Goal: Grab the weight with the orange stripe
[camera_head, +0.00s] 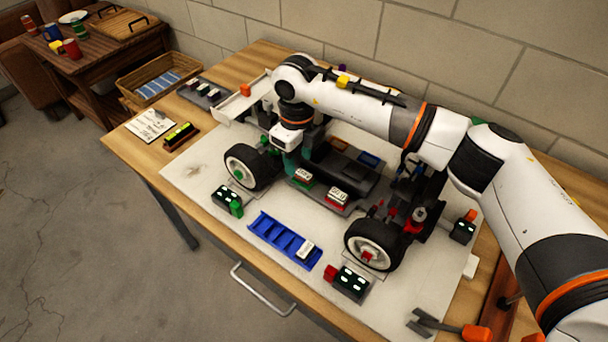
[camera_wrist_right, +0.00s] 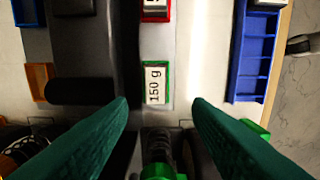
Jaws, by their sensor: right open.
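I cannot make out an orange stripe on any weight. A white weight marked 150 g (camera_wrist_right: 156,84) sits in a green-rimmed holder on the car; it also shows in the head view (camera_head: 303,176). Another weight (camera_head: 337,194) sits in the red-rimmed holder beside it. One white weight (camera_head: 305,249) lies in the blue tray (camera_head: 270,232). Several small weights (camera_head: 204,90) stand in a grey tray at the back left. My right gripper (camera_wrist_right: 160,100) is open and empty over the car, its green fingers either side of the 150 g weight's near end. My left gripper is not visible.
The RC car's front wheel (camera_head: 375,245) and rear wheel (camera_head: 250,167) stand up as obstacles. An orange-rimmed holder (camera_wrist_right: 38,82) on the car looks empty. Scale-like boxes (camera_head: 350,283) lie on the white mat. A clipboard (camera_head: 150,124) lies at the left.

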